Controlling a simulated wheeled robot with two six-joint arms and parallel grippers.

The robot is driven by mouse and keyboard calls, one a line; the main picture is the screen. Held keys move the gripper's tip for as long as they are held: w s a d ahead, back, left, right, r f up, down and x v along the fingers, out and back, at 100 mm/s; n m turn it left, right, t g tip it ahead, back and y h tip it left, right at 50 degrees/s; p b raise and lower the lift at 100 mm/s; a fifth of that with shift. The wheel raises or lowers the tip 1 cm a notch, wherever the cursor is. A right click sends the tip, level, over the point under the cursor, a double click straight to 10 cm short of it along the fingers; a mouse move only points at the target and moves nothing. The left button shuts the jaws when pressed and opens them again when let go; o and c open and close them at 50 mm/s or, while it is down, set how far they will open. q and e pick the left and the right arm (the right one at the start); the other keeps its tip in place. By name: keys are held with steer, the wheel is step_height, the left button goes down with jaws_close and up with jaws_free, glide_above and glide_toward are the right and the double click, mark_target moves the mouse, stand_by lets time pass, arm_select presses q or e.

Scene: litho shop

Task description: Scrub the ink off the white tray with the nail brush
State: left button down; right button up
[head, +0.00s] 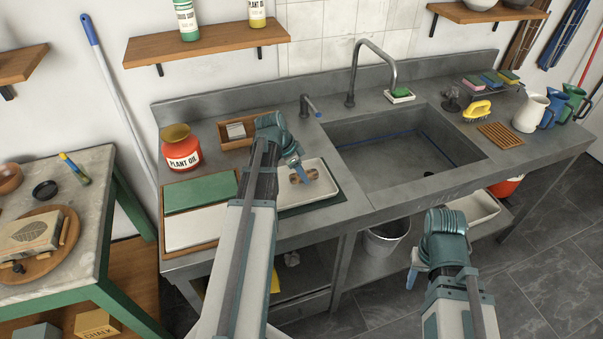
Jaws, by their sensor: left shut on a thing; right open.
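The white tray (325,188) lies on a dark green mat on the steel counter, left of the sink. My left gripper (301,173) reaches down into the tray and is shut on a brown block that looks like the wooden nail brush (312,174). The fingers hide its middle. I cannot tell whether its bristles touch the tray floor. No ink is clearly visible on the part of the tray that shows. My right gripper (413,277) is open and empty, in front of the counter at the lower right.
The sink (400,150) is right of the tray, with a tap (372,70) behind. A red plant oil can (182,150), a wooden box (236,131) and a green pad (200,194) stand left. A yellow brush (477,109) and jugs (530,113) are at the right.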

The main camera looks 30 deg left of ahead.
arm_select(q)
steer(key=shift+r+p, duration=3.1)
steer(key=shift+r, duration=0.45)
steer(key=shift+f, duration=0.1)
arm_select(e)
step_height(320, 180, up, 7)
steer(key=shift+f, duration=0.1)
arm_select(q)
steer(key=shift+s+a, duration=0.1)
arm_select(e)
steer(key=shift+c, duration=0.2)
